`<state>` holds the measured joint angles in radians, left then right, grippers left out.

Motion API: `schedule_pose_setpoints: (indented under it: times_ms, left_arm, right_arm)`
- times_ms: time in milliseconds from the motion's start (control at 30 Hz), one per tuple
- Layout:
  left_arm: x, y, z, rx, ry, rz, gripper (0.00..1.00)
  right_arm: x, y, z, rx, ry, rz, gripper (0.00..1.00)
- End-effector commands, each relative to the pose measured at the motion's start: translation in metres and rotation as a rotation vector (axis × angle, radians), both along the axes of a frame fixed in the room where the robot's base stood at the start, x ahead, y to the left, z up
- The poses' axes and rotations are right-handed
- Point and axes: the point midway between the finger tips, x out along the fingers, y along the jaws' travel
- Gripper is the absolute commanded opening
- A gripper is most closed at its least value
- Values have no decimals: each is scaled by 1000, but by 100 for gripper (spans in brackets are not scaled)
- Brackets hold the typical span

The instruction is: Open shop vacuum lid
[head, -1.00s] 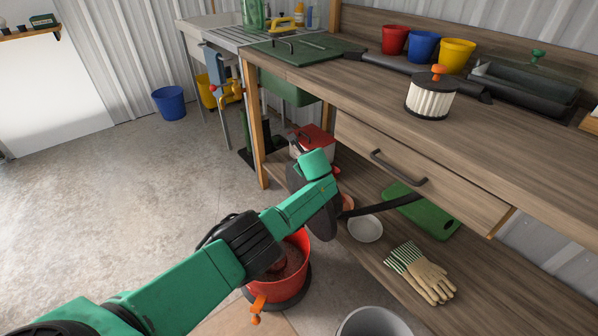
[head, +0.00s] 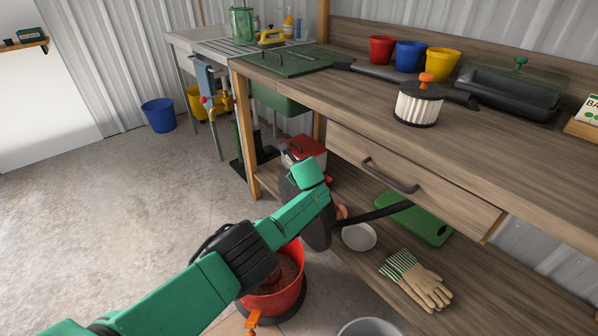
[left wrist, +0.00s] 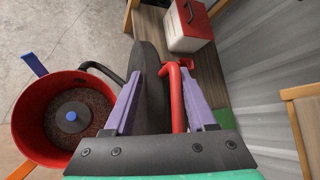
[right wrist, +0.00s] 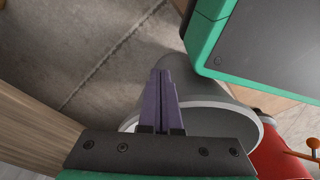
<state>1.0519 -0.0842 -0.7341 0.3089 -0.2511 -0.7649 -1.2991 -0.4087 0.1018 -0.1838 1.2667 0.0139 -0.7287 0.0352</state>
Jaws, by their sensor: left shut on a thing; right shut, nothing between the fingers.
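The shop vacuum's red drum (head: 292,296) stands open on the floor, with brown debris inside; my left arm partly covers it. In the left wrist view the drum (left wrist: 22,112) shows a grey disc with a blue knob (left wrist: 71,116) inside. The dark round lid (head: 317,226) stands nearly upright beside the drum's opening. My left gripper (left wrist: 155,82) is shut on the lid, whose dark edge (left wrist: 151,95) and red handle (left wrist: 177,100) show between the fingers. My right gripper (right wrist: 162,78) is shut and empty, near a grey bucket (right wrist: 240,103).
The wooden workbench (head: 480,150) has a drawer (head: 410,180) above a lower shelf holding gloves (head: 415,280), a white bowl (head: 359,237) and a red-and-white box (head: 303,152). A white pleated filter (head: 417,105) stands on top. Open floor (head: 110,220) lies to the left.

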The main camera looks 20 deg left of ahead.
Motion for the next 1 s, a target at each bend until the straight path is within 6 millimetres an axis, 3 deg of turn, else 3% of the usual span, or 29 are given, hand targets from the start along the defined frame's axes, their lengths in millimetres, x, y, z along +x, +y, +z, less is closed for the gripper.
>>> schedule_pose_setpoints:
  times_ms: [400, 700, 900, 1000]
  left_arm:
    - [-12, -5, 10, -1, 8, 2, 45]
    - [-21, -10, 20, -1, 4, -1, 45]
    - [-41, -20, 43, -3, 3, -2, 45]
    - [-51, -25, 50, -2, 1, -2, 45]
  right_arm:
    - [-59, -13, -19, -12, 20, 26, 0]
    - [-109, -24, -20, -17, 28, 49, 0]
    - [-110, -24, 18, -16, 24, 50, 0]
    - [-110, -24, 27, -16, 25, 50, 0]
